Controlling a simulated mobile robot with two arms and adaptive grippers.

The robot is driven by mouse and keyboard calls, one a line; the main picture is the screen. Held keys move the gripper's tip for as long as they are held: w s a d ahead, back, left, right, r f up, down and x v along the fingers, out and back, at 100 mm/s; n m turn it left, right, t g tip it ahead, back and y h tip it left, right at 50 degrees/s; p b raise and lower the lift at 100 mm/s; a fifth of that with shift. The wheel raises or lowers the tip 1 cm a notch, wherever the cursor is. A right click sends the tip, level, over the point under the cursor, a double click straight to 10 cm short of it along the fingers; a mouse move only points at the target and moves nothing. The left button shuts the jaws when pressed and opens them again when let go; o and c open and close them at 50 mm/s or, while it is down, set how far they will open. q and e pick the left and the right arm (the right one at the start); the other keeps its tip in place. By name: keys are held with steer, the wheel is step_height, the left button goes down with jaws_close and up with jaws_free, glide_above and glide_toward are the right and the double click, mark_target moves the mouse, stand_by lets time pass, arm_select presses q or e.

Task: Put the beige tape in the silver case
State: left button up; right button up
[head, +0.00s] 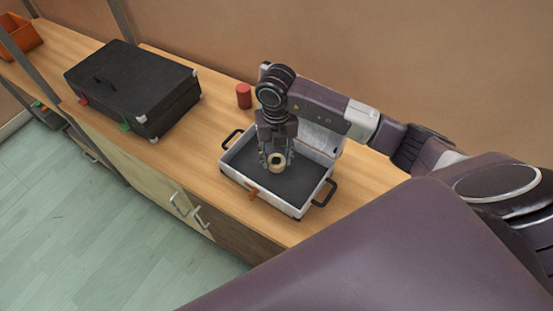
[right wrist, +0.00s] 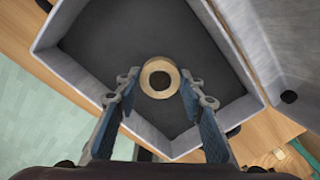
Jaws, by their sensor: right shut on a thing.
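The beige tape (head: 281,166) is a small ring with a dark hole. My right gripper (head: 276,160) is shut on it and holds it over the dark inside of the silver case. In the right wrist view the tape (right wrist: 148,88) sits between the two fingertips (right wrist: 159,84). The silver case (head: 261,203) lies open on the wooden counter, with its lid raised at the back, partly hidden by my right arm. I cannot tell whether the tape touches the case floor. My left gripper is not in view.
A closed black case (head: 125,82) stands on the counter (head: 196,139) to the left. A red cylinder (head: 244,95) stands behind the silver case. An orange bin (head: 20,37) is at the far left. Bare counter lies between the two cases.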

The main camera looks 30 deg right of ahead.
mark_target(277, 161)
steer(key=shift+f, duration=0.8)
steer(key=shift+f, duration=0.1)
steer(key=o, duration=1.1)
steer(key=shift+c, duration=0.2)
steer(key=shift+r, duration=0.6)
step_height(277, 161, up, 11)
steer(key=b, duration=0.1)
steer(key=shift+b, duration=0.35)
